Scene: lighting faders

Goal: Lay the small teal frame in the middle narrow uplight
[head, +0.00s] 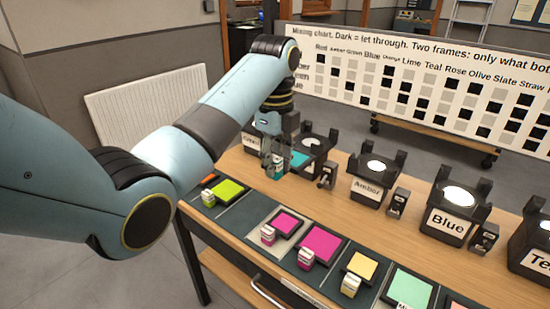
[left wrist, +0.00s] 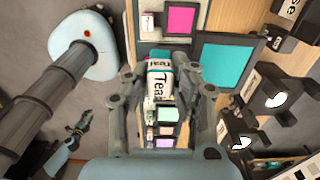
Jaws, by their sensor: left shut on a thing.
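My left gripper (head: 284,170) is shut on the white tab, lettered in part "Tea", of the teal frame (head: 299,159). In the left wrist view the tab is between the fingers (left wrist: 166,90), and the teal panel (left wrist: 226,65) with its dark rim lies beside it. In the head view the frame is held in front of a black uplight (head: 318,142), partly covering it; its height above the table is unclear. Uplights marked Amber (head: 371,178) and Blue (head: 450,208) stand to the right. What looks like my right gripper (left wrist: 79,128) is small in the left wrist view.
A row of tabbed frames lies on the dark front strip: lime (head: 228,190), small pink (head: 286,223), larger magenta (head: 320,243), yellow (head: 361,266) and mint (head: 410,286). Switch boxes (head: 397,203) stand beside the uplights. A mixing chart (head: 430,85) stands behind the table.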

